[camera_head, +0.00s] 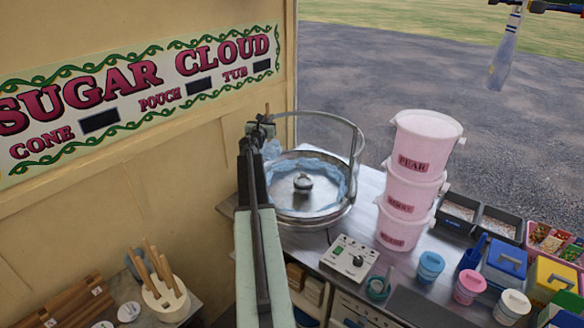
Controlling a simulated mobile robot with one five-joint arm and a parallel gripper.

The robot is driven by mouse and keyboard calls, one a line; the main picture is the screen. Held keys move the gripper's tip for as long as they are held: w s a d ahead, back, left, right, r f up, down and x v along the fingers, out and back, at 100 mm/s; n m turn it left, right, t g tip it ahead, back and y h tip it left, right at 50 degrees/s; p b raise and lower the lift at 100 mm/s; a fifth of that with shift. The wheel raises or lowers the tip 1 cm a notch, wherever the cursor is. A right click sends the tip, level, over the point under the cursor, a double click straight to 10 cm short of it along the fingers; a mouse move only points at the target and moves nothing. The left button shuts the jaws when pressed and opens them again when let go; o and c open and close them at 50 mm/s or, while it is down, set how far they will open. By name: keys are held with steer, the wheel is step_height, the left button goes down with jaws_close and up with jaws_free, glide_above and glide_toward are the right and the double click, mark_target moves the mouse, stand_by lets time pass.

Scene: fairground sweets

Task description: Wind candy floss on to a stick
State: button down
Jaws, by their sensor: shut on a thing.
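The candy floss machine (352,172) is a round metal bowl with a clear guard around its back and a spinner head (303,182) in the middle. Pale blue floss (325,158) lines the inside of the bowl. My arm reaches up to the bowl's left rim. My gripper (264,121) is small in the picture and is shut on a stick (267,107), of which a short thin end shows above the jaws. A pale blue tuft shows just below the gripper; I cannot tell whether it is on the stick or on the bowl wall.
A round holder (168,300) with several wooden sticks stands at lower left. A control box (349,258) sits in front of the bowl. Stacked pink tubs (412,185) stand close to its right. Small jars, trays and boxes crowd the right counter. The sign wall (140,95) is at left.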

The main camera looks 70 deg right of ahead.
steer(key=s+a+f+g+b, duration=0.1)
steer(key=s+a+f+b, duration=0.1)
steer(key=s+f+b, duration=0.5)
steer(key=s+a+f+m+g+b, duration=0.1)
steer(key=s+a+f+b, duration=0.1)
steer(key=s+f+b, duration=0.5)
step_height(320, 180, down, 3)
steer(key=shift+s+a+r+b, duration=0.2)
steer(key=shift+a+b, duration=0.15)
steer(key=shift+b, duration=0.85)
step_height(320, 180, up, 8)
steer(key=p, duration=0.7)
steer(key=shift+f+p, duration=0.2)
steer(key=shift+p, duration=0.15)
